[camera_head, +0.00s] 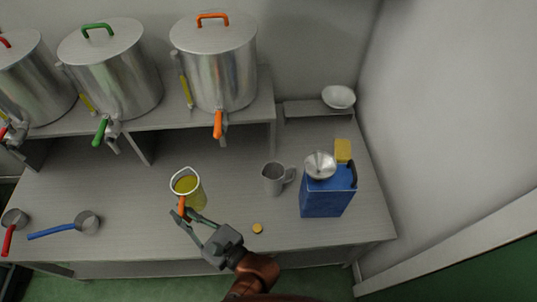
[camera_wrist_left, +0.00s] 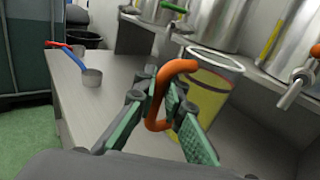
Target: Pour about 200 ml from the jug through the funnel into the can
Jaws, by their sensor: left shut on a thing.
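The clear jug (camera_head: 188,187) with yellow liquid and an orange handle (camera_head: 182,206) is upright at the middle left of the worktop; whether it touches the top is unclear. My left gripper (camera_head: 185,214) is shut on its handle, which shows between the green finger pads in the left wrist view (camera_wrist_left: 163,95). The jug's body (camera_wrist_left: 208,92) is just beyond. The metal funnel (camera_head: 320,163) sits on top of the blue can (camera_head: 326,200) at the right, its spout hidden. My right gripper is not in view.
A grey mug (camera_head: 273,178) stands between jug and can. A yellow cap (camera_head: 257,228) lies in front. Behind the can are a yellow sponge (camera_head: 343,150) and a white bowl (camera_head: 339,97). Steel vats with taps (camera_head: 215,65) stand on the raised shelf. Two ladles (camera_head: 88,222) lie left.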

